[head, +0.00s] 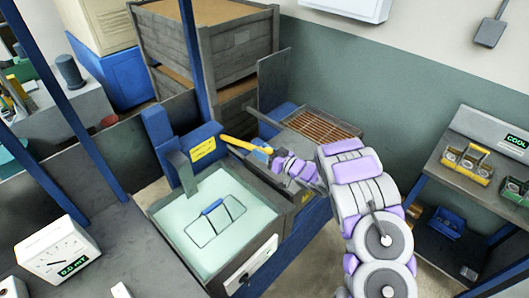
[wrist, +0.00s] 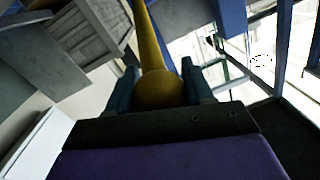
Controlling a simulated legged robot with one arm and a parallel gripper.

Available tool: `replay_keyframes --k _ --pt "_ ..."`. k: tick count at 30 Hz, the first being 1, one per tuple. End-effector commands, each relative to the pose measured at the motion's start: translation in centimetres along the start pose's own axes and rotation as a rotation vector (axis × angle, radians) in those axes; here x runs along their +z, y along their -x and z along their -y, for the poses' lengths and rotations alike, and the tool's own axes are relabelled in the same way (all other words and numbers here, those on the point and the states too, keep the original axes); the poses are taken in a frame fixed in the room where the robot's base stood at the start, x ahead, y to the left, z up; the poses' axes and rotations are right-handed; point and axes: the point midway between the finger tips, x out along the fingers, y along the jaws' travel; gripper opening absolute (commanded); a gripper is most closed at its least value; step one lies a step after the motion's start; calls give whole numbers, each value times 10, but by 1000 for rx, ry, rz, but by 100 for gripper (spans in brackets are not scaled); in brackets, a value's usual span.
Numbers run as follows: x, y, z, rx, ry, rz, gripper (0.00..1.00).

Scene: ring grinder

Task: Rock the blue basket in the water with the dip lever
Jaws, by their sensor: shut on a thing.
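The dip lever (head: 242,144) is a yellow bar reaching out from the blue post beside the water tank. My gripper (head: 273,157) is shut on its end. In the wrist view the lever's rounded yellow end (wrist: 160,88) sits between the two dark fingers of my gripper (wrist: 161,92). The blue basket (head: 214,221) lies in the pale water of the tank (head: 164,204). Its thin dark outline and blue handle show in the head view. How deep it sits cannot be told.
A brown slatted rack (head: 318,129) stands behind my gripper. Wooden crates (head: 222,52) are stacked at the back. A shelf unit (head: 454,158) with a yellow carrier (head: 467,164) stands at the right. A dial gauge box (head: 57,251) sits on the dark bench at the left.

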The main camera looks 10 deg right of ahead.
Motion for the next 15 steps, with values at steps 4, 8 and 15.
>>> replay_keyframes --k 4,8,15 --pt "-31 -8 6 15 3 60 0" --pt "-46 -16 10 30 -5 115 0" --pt "-70 -29 16 55 -14 201 0"
